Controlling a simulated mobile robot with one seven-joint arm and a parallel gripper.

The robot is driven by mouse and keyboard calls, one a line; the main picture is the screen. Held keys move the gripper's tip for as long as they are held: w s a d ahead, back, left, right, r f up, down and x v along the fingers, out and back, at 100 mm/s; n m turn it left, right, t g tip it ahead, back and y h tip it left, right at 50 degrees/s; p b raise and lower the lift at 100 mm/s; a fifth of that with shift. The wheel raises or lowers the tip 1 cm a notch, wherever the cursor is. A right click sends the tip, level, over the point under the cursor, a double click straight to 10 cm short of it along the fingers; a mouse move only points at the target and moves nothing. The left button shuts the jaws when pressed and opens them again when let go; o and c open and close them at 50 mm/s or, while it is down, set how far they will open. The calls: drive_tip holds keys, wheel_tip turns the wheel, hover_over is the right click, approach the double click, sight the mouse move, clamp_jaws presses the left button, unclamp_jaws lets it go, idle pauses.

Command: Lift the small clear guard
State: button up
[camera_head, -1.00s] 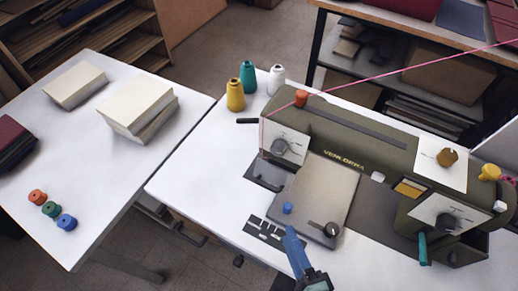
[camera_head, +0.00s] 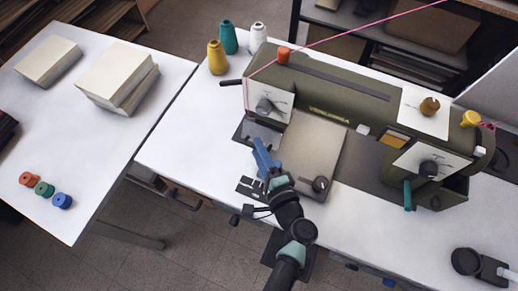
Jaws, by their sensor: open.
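The olive-green sewing machine (camera_head: 330,108) stands on the white table, with a pale dial panel (camera_head: 271,101) on its left end. Below that end is a dark foot area (camera_head: 262,132) at the needle. I cannot make out the small clear guard there; it is too small or see-through to tell. My gripper (camera_head: 262,152), with blue fingers, is open just in front of this area, at the left edge of the beige plate (camera_head: 312,145). It seems empty. I cannot tell whether it touches anything. My arm hides part of the plate.
Thread cones in yellow (camera_head: 217,58), teal (camera_head: 229,37) and white (camera_head: 258,38) stand behind the machine's left end. A pink thread (camera_head: 350,33) runs up to the right. The table's left part (camera_head: 185,135) is clear.

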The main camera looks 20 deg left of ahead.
sight(261, 136)
drive_tip(key=shift+w+a, duration=0.1)
clamp_jaws()
idle(0.4)
drive_tip(key=r+m+g+p, duration=0.1)
drive_tip(key=r+p, duration=0.1)
drive_tip(key=p, duration=0.4)
drive_tip(key=shift+s+r+h, duration=0.15)
drive_tip(key=shift+s+h, duration=0.05)
drive_tip(key=shift+h, duration=0.1)
drive_tip(key=shift+w+r+m+g+h+p, duration=0.25)
drive_tip(key=shift+r+m+g+p, duration=0.55)
drive_tip(key=shift+g+p, duration=0.9)
drive_tip(key=shift+w+r+m+g+h+p, duration=0.25)
drive_tip(key=shift+r+m+g+p, duration=0.6)
drive_tip(key=shift+p, duration=1.6)
drive_tip(key=shift+w+r+m+g+h+p, duration=0.25)
drive_tip(key=shift+r+m+g+p, duration=0.5)
drive_tip(key=shift+g+p, duration=1)
drive_tip(key=shift+s+f+t+p, duration=0.1)
drive_tip(key=shift+t+p, duration=0.2)
drive_tip(key=shift+p, duration=0.05)
